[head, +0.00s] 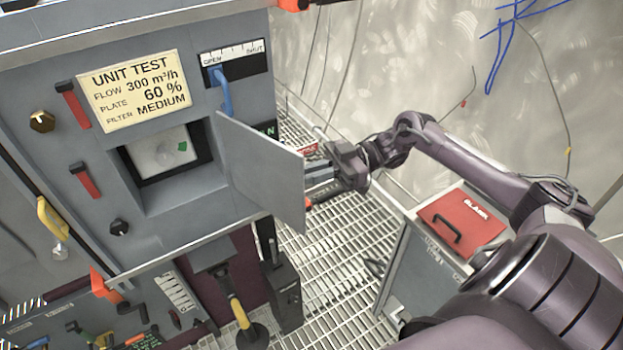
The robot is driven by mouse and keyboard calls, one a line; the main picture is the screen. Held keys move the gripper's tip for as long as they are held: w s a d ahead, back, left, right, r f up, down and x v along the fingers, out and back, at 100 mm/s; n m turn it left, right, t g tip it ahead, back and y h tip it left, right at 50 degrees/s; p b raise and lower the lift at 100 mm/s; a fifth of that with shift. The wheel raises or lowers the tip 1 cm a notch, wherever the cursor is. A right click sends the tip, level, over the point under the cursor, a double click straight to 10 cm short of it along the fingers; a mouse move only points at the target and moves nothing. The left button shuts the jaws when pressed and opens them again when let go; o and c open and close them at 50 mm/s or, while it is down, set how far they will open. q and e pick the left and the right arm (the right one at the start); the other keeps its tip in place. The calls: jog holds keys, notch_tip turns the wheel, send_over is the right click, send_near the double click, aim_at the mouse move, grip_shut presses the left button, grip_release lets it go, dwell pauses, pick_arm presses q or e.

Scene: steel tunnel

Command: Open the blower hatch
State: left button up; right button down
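A red hatch lid (473,219) with a black bar handle (442,229) and white lettering that looks like "BLOWER" lies flat on a grey box (421,262) at the right. It looks shut. My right gripper (318,176) is left of the box, at the right edge of a grey door panel (262,170) that stands swung out from the test unit. The panel hides part of the fingers, so I cannot tell if they are open, shut or touching it. My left gripper is out of view.
The grey test unit (215,225) has a recessed dial (160,152), a "UNIT TEST" sign (135,90), red levers and a blue lever (222,90) on an open-shut scale. Cables hang on the tunnel wall.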

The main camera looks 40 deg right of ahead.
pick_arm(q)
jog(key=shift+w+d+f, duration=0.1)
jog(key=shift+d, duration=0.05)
pick_arm(e)
jog(key=shift+w+d+r, duration=0.25)
jog(key=shift+w+d, duration=0.05)
jog(key=shift+w, duration=0.05)
